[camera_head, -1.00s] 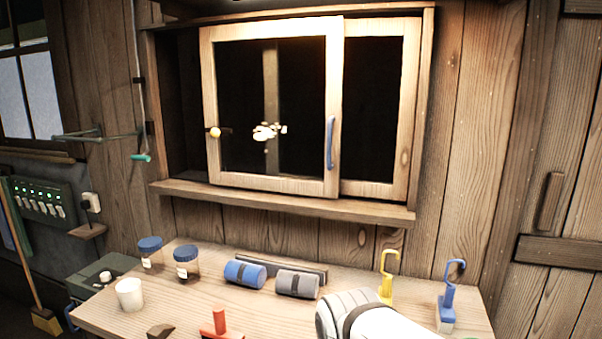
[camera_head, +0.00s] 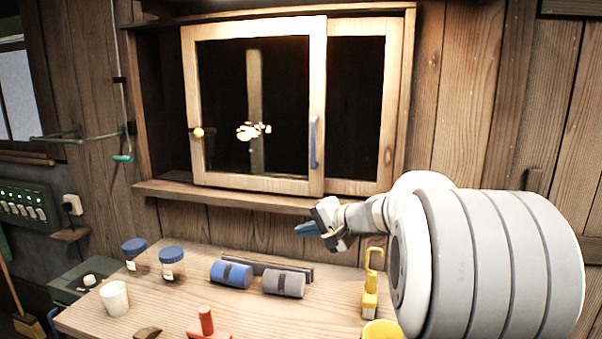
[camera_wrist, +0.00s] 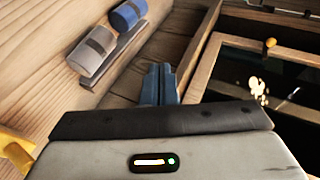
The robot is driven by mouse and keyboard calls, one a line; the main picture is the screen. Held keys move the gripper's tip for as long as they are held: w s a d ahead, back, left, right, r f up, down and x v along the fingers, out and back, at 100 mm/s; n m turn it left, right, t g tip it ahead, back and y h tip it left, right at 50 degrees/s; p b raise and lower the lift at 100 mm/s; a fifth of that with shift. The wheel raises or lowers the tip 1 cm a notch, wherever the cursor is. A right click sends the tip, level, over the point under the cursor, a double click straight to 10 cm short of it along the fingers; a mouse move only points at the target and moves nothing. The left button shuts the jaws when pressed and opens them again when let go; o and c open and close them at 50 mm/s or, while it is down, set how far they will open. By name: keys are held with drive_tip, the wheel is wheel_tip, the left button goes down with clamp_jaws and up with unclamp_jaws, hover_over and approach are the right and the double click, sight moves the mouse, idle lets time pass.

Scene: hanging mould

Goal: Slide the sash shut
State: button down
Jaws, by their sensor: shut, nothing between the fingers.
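The front sash (camera_head: 190,110) is a wooden frame with a dark pane, standing in the wall cabinet. It carries a yellow knob (camera_head: 198,132) on its left stile and a blue upright handle (camera_head: 314,142) on its right stile. A dark gap shows left of it, and a second sash (camera_head: 388,110) stands behind it at the right. My gripper (camera_head: 303,229) is shut and empty, below the cabinet sill and under the blue handle, apart from it. In the wrist view its blue fingers (camera_wrist: 158,82) are together; the sash frame (camera_wrist: 212,62) and knob (camera_wrist: 270,42) show at the right.
The cabinet sill (camera_head: 170,192) juts out above my fingers. The bench (camera_head: 215,305) below holds blue-lidded jars (camera_head: 172,263), a white cup (camera_head: 114,298), a blue roll (camera_head: 230,273), a grey roll (camera_head: 284,283) and a yellow hooked tool (camera_head: 370,295).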

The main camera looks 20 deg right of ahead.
drive_tip(key=w+d+r+m+t+h, duration=0.2)
drive_tip(key=w+d+r+m+t, duration=0.15)
drive_tip(key=d, duration=0.65)
drive_tip(key=w+d+r+m+t+h, duration=0.25)
drive_tip(key=w+d+t, duration=0.2)
drive_tip(key=d, duration=0.65)
drive_tip(key=shift+g+y, duration=0.4)
drive_tip(key=shift+y, duration=0.05)
drive_tip(key=w+a+p, duration=0.1)
drive_tip(key=w, duration=0.2)
drive_tip(key=w+a+p, duration=0.2)
drive_tip(key=w, duration=0.2)
drive_tip(key=w+a+p, duration=0.1)
drive_tip(key=w+p, duration=0.1)
drive_tip(key=w, duration=0.2)
drive_tip(key=shift+a+r, duration=0.15)
drive_tip(key=shift+a, duration=0.1)
drive_tip(key=shift+w+a+p, duration=0.3)
drive_tip(key=shift+a+p, duration=0.05)
drive_tip(key=shift+a, duration=0.2)
drive_tip(key=shift+w+a, duration=0.1)
